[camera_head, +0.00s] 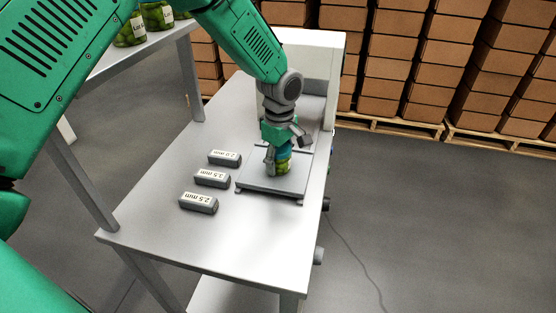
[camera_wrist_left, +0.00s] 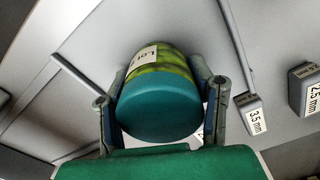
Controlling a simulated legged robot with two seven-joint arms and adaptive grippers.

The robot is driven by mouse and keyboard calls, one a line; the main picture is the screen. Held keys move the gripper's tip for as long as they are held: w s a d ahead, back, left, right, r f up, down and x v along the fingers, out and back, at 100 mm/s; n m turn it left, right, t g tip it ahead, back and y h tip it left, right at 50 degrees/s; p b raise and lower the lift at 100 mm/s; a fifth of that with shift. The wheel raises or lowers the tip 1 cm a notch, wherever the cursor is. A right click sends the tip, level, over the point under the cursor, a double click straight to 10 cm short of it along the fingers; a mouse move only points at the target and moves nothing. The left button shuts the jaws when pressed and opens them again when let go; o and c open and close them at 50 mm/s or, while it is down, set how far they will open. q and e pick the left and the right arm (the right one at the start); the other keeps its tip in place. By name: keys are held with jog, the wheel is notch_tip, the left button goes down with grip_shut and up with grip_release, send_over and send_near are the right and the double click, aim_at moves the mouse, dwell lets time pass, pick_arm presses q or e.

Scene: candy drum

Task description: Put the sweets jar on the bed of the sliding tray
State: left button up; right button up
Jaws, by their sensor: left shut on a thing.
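The sweets jar (camera_head: 283,163) has a teal lid and green contents. My left gripper (camera_head: 279,160) is shut on it from above, over the sliding tray (camera_head: 262,184) on the bench. In the left wrist view the jar (camera_wrist_left: 162,62) stands between the two fingers of my left gripper (camera_wrist_left: 165,100), with its teal lid towards the camera and a white label on its side. The jar's base appears at or close to the tray bed; I cannot tell whether it touches. The right gripper is not in view.
Grey blocks marked 2.0 mm (camera_head: 225,158), 3.5 mm (camera_head: 212,179) and 2.5 mm (camera_head: 198,203) lie left of the tray. A pale machine housing (camera_head: 318,70) stands behind it. More jars (camera_head: 158,17) stand on the raised shelf. The bench front is clear.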

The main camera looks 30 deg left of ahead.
pick_arm(q)
jog(key=shift+w+d, duration=0.1)
jog(key=shift+d, duration=0.05)
jog(key=shift+a, duration=0.2)
jog(key=o, duration=0.8)
jog(key=shift+a+f, duration=0.2)
jog(key=shift+a, duration=0.1)
jog(key=o, duration=0.4)
jog(key=shift+a, duration=0.3)
jog(key=shift+a+f, duration=0.15)
jog(key=shift+a, duration=0.1)
jog(key=shift+d+r, duration=0.25)
jog(key=shift+d, duration=0.15)
jog(key=r, duration=0.2)
jog(key=d+r, duration=0.1)
jog(key=r, duration=0.1)
jog(key=shift+r, duration=0.1)
jog(key=r, duration=0.2)
jog(key=a+r, duration=0.1)
jog(key=r, duration=0.4)
jog(key=shift+a+r, duration=0.25)
jog(key=shift+d+r, duration=0.2)
jog(key=shift+d, duration=0.4)
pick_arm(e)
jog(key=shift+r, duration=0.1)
